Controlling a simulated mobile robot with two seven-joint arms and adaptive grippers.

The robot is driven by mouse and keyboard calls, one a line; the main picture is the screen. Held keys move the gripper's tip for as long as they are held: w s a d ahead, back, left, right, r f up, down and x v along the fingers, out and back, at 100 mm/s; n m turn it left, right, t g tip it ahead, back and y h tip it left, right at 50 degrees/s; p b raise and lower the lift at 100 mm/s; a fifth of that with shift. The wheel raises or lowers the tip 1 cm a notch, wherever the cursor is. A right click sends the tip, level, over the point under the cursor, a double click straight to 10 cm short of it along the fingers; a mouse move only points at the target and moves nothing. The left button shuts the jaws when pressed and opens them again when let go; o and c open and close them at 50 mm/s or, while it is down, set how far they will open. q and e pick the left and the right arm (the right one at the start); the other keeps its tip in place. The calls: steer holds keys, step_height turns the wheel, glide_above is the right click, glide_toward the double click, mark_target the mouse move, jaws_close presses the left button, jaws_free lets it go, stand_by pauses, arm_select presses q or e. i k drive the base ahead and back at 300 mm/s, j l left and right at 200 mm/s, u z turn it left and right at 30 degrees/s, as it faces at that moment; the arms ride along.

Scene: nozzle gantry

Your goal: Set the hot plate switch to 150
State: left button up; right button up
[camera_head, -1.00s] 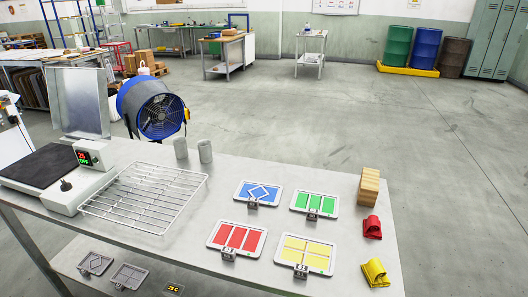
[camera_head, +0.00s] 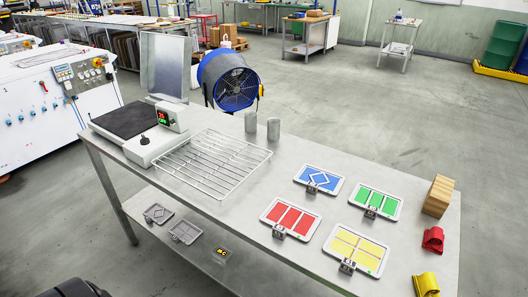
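The hot plate (camera_head: 124,120) stands at the left end of the steel table, with a black heating surface and a white body. Its small black knob (camera_head: 144,140) is on the front right of the body. The knob's setting is too small to read. A lit display (camera_head: 164,118) with red and green characters is on a raised box at its right; I cannot read the number for certain. A dark rounded part, likely mine, shows at the bottom left edge. Neither gripper is in view.
A wire rack (camera_head: 212,162) lies right of the hot plate, with two grey cylinders (camera_head: 273,129) behind it. Coloured trays (camera_head: 291,217), a wooden block (camera_head: 438,196) and red and yellow pieces fill the right side. A blue fan (camera_head: 230,82) stands behind the table (camera_head: 215,207).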

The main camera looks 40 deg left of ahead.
mark_target(144, 141)
steer(key=i+l+u, duration=0.1)
steer(key=l+u, duration=0.45)
steer(key=u, duration=0.2)
steer(key=i, duration=0.05)
